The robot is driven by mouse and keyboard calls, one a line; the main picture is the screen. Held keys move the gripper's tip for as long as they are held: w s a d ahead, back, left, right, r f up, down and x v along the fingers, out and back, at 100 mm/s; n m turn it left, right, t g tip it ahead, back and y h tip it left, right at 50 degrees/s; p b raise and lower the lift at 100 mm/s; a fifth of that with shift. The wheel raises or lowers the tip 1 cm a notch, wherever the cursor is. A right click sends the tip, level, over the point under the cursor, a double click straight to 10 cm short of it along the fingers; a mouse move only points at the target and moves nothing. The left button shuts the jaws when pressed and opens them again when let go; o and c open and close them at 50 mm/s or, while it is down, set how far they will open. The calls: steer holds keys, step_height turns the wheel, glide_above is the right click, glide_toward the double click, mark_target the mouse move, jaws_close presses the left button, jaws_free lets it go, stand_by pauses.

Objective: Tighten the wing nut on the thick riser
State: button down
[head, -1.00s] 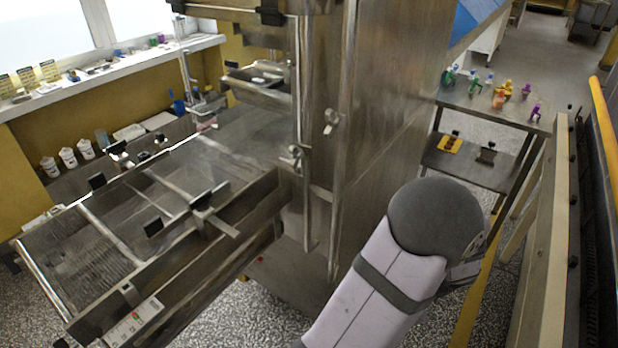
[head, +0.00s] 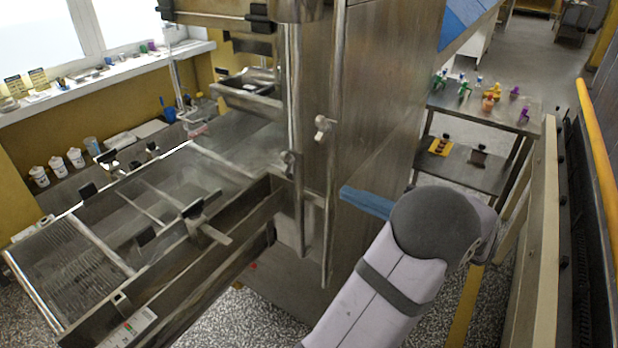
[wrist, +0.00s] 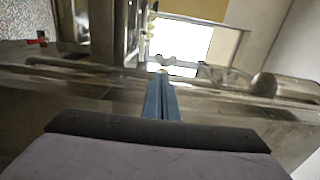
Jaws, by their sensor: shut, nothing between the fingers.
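Two upright metal risers stand at the front of the steel machine in the head view. The left riser (head: 299,205) looks somewhat thicker than the right riser (head: 331,200), but the difference is small. One wing nut (head: 289,161) sits at the left riser, and a paler wing nut (head: 324,127) sits higher at the right riser. My gripper (head: 344,192) has blue fingers, shut and empty, pointing left close to the right riser and below both nuts. Its fingers also show in the wrist view (wrist: 162,78). Metal bars cross there, too blurred to name a nut surely.
The mesh conveyor (head: 85,245) with its steel side rails lies left of the risers. The machine's steel housing (head: 385,110) stands behind my gripper. A side table (head: 500,112) with colourful bottles is at the right, near a yellow rail (head: 598,150).

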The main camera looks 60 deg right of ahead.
steer(key=p, duration=0.5)
glide_toward(288, 170)
steer(key=w, duration=0.5)
steer(key=shift+r, duration=0.1)
steer(key=shift+w+p, duration=0.3)
steer(key=shift+w, duration=0.45)
steer(key=shift+w+f+b, duration=0.15)
steer(key=shift+f+b, duration=0.65)
steer(key=shift+b, duration=1.45)
steer(key=shift+w+a+f+b, duration=0.1)
steer(key=shift+f+b, duration=0.1)
steer(key=shift+b, duration=0.75)
steer(key=shift+w+f+b, duration=0.4)
steer(key=shift+w+b, duration=0.15)
steer(key=shift+b, duration=1.55)
steer(key=shift+w+b, duration=0.4)
steer(key=shift+b, duration=0.4)
